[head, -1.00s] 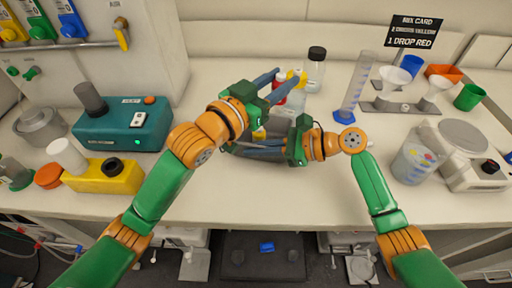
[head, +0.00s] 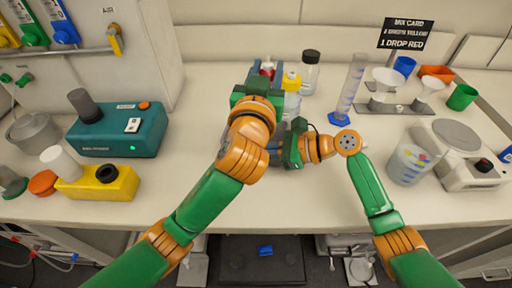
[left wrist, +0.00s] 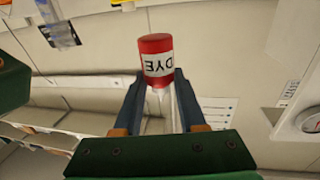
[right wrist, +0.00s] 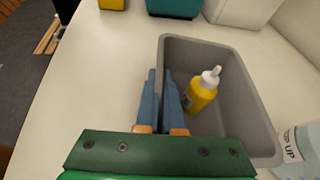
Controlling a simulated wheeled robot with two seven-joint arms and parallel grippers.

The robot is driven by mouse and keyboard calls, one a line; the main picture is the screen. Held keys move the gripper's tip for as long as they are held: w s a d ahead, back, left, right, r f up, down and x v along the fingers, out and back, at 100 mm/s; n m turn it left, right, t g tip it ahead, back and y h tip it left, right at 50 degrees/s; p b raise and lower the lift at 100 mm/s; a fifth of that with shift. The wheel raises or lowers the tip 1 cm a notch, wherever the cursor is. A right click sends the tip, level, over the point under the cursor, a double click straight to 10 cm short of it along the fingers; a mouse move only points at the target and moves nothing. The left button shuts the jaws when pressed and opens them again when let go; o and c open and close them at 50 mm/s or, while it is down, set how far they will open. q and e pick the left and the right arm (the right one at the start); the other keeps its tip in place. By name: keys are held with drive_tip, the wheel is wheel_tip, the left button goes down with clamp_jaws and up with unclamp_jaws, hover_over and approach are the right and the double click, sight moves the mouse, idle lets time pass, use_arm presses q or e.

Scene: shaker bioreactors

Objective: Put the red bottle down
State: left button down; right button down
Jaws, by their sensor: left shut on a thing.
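My left gripper (head: 266,75) is shut on the red bottle (head: 267,67), at the back of the counter. In the left wrist view the red bottle (left wrist: 155,58), labelled DYE, sits between the fingertips, its label upside down in the picture. What lies beneath it is hidden. My right gripper (right wrist: 160,80) is low beside the grey tray, its fingers close together with a narrow gap and nothing visible between them; I cannot tell if they are fully shut. A yellow bottle (right wrist: 203,92) with a white tip stands in the grey tray (right wrist: 262,125).
A measuring cylinder (head: 350,88) and funnels (head: 390,79) are further right. A teal device (head: 118,131) is at left. The front counter is fairly clear.

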use_arm(q)
drive_tip(key=n+y, duration=0.1)
drive_tip(key=s+a+y, duration=0.1)
drive_tip(key=shift+a+r+n+y, duration=0.1)
drive_tip(key=shift+r+n+y, duration=0.1)
drive_tip(key=shift+n+y, duration=0.2)
wheel_tip(320, 180, down, 8)
drive_tip(key=shift+a+f, duration=0.15)
drive_tip(key=shift+f, duration=0.1)
drive_tip(key=shift+f, duration=0.1)
drive_tip(key=shift+f, duration=0.4)
drive_tip(key=shift+c, duration=2.4)
unclamp_jaws()
drive_tip(key=shift+r, duration=0.25)
drive_tip(key=s, duration=1.2)
drive_tip(key=shift+a+r, duration=0.15)
